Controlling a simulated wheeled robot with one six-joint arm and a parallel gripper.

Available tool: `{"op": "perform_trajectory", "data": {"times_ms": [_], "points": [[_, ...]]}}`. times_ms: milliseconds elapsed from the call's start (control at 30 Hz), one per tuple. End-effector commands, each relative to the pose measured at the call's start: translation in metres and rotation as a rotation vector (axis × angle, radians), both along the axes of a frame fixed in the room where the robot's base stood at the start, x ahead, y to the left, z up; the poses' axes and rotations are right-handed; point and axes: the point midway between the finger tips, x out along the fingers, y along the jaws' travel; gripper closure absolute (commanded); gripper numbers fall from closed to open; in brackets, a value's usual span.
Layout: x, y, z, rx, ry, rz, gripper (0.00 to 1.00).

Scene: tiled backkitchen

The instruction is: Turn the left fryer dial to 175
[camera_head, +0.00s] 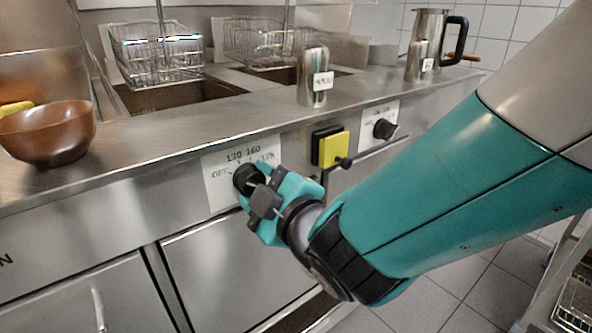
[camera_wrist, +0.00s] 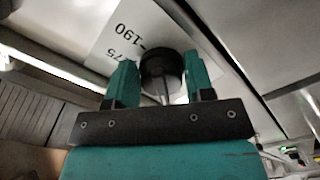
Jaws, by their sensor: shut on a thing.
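The left fryer dial (camera_head: 246,176) is a black knob on a white scale plate (camera_head: 216,190) on the steel front panel. Numbers such as 130 and 160 and the word OFF show on the plate. My gripper (camera_head: 258,184) is at the dial and shut on it, hiding part of the knob and scale. In the wrist view the dial (camera_wrist: 162,72) sits between the two teal fingers of my gripper (camera_wrist: 160,82), with 190 and part of 175 printed beside it. I cannot tell which number the dial points to.
A yellow-and-black switch (camera_head: 332,149) and a second dial (camera_head: 384,129) are to the right on the same panel. Above are fryer baskets (camera_head: 157,55), a steel shaker (camera_head: 313,78), a steel jug (camera_head: 428,45) and a brown bowl (camera_head: 48,133).

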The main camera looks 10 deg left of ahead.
Motion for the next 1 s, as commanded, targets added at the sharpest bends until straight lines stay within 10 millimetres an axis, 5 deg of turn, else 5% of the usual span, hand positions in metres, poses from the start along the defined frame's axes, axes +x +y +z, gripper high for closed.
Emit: {"op": "perform_trajectory", "data": {"times_ms": [1000], "points": [[-0.0062, 0.0049, -0.0076, 0.613, 0.713, 0.003, 0.75]]}}
